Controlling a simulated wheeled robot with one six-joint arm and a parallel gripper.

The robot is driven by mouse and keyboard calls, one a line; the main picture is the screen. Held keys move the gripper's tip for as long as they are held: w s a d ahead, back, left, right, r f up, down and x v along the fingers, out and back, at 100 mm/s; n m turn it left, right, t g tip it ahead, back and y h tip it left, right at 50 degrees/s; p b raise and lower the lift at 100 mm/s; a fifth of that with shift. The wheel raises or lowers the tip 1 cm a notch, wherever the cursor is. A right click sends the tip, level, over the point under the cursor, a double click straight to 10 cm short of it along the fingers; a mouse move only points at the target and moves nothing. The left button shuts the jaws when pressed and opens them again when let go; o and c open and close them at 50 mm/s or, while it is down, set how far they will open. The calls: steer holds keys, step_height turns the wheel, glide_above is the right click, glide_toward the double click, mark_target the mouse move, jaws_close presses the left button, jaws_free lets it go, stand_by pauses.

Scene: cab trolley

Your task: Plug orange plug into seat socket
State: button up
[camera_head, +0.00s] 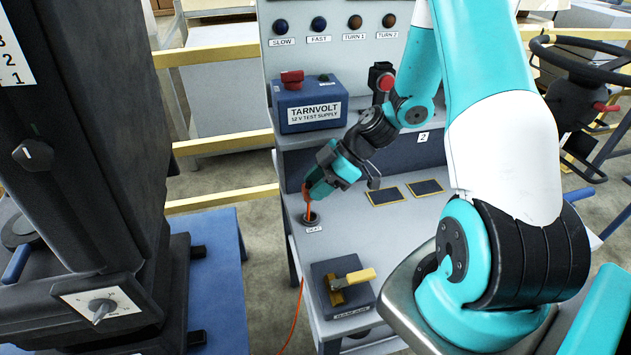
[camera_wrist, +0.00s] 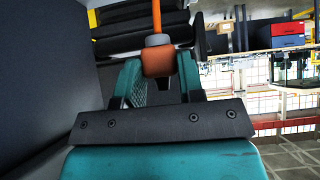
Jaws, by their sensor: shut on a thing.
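My gripper (camera_head: 314,186) reaches down over the left side of the grey trolley top. It is shut on the orange plug (camera_head: 307,195), just above the round dark seat socket (camera_head: 310,217) with its "SEAT" label. Orange extends from the gripper down to the socket in this view. I cannot tell whether the plug's tip is inside it or in front of it. In the wrist view the orange plug (camera_wrist: 158,60) sits between the two teal fingers, with a pale collar and an orange cable beyond it. The socket cannot be made out there.
A blue "TARNVOLT" test supply (camera_head: 310,104) stands behind. A dark box with a yellow-handled lever (camera_head: 345,287) is in front of the socket. An orange cable (camera_head: 295,315) hangs past the trolley's left edge. A black seat column (camera_head: 95,150) stands at left.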

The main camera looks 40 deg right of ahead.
steer(key=shift+f+b, duration=1.4)
steer(key=shift+f, duration=0.9)
steer(key=shift+b, duration=0.5)
stand_by(0.5)
steer(key=shift+f+b, duration=0.95)
steer(key=shift+b, duration=0.05)
steer(key=o, duration=1.1)
steer(key=shift+r, duration=0.1)
steer(key=shift+d, duration=0.1)
steer(key=v, duration=1.7)
steer(key=shift+s+d+r, duration=0.1)
steer(key=shift+d, duration=0.05)
